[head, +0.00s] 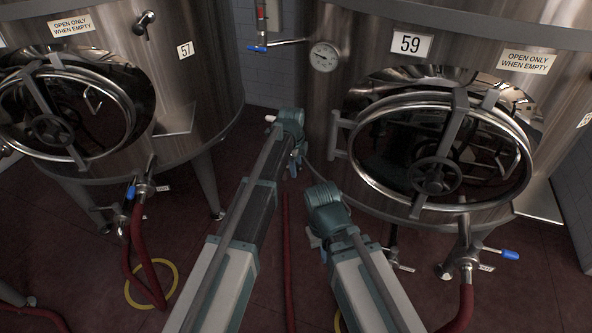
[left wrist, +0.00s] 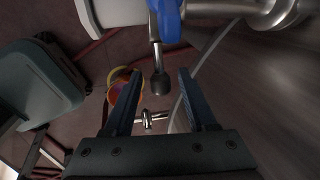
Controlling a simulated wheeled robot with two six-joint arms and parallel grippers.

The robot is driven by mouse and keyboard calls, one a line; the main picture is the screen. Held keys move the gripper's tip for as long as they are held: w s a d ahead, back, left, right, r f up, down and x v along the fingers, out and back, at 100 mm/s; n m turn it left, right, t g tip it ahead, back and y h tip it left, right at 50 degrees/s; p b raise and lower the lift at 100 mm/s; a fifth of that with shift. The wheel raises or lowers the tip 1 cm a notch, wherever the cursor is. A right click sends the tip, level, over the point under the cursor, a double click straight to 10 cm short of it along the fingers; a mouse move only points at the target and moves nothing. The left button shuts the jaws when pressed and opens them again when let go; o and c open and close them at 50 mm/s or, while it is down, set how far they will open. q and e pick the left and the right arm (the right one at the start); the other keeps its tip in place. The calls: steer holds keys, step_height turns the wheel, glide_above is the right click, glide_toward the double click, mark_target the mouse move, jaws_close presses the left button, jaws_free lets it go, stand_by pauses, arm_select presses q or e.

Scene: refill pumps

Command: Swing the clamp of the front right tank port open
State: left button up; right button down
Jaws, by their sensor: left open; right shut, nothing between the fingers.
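In the left wrist view a pipe fitting with a blue lever (left wrist: 168,22) crosses the top, beside a steel tank wall. A metal rod with a dark round end (left wrist: 158,84) hangs below the lever. A small shiny T-shaped piece (left wrist: 152,118) shows between my left fingers; I cannot tell for sure whether it belongs to the clamp. My left gripper (left wrist: 157,92) is open, its fingers either side of these parts without visible contact. In the head view my left arm ends left of tank 59 (head: 330,110). My right gripper (head: 316,238) is shut and empty, partly hidden by its wrist.
Tank 57 (head: 185,95) stands at the left. A lower valve with a blue lever (head: 510,254) and red hose (head: 463,308) sits under tank 59. Another red hose (head: 288,260) lies between my arms. A yellow ring (head: 171,290) is on the floor.

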arm_select(q)
jaws_close()
stand_by(1.4)
